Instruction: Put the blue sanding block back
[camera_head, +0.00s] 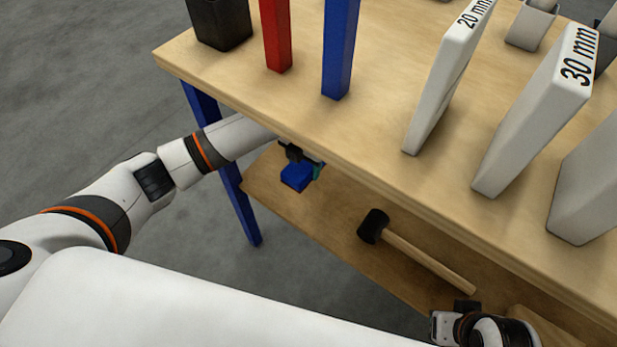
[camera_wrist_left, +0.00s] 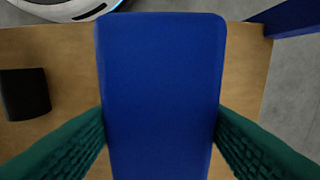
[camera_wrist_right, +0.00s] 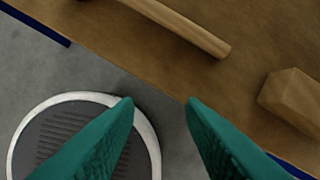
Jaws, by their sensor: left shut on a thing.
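The blue sanding block (camera_head: 297,177) is in my left gripper (camera_head: 305,165), over the lower shelf (camera_head: 265,185) near its left end and under the table top's front edge. In the left wrist view the block (camera_wrist_left: 161,80) fills the middle, with the green fingers (camera_wrist_left: 160,145) pressed on both its sides. I cannot tell whether the block touches the shelf. My right gripper (camera_wrist_right: 160,105) is open and empty in the right wrist view, with its fingers apart near the shelf's front edge. In the head view the right wrist shows at the lower right.
A mallet with a black head (camera_head: 374,226) and wooden handle (camera_head: 430,262) lies on the lower shelf. A wooden block (camera_wrist_right: 292,98) lies beyond it. The table top (camera_head: 370,120) above holds a black bin (camera_head: 220,25), red and blue posts and white slabs.

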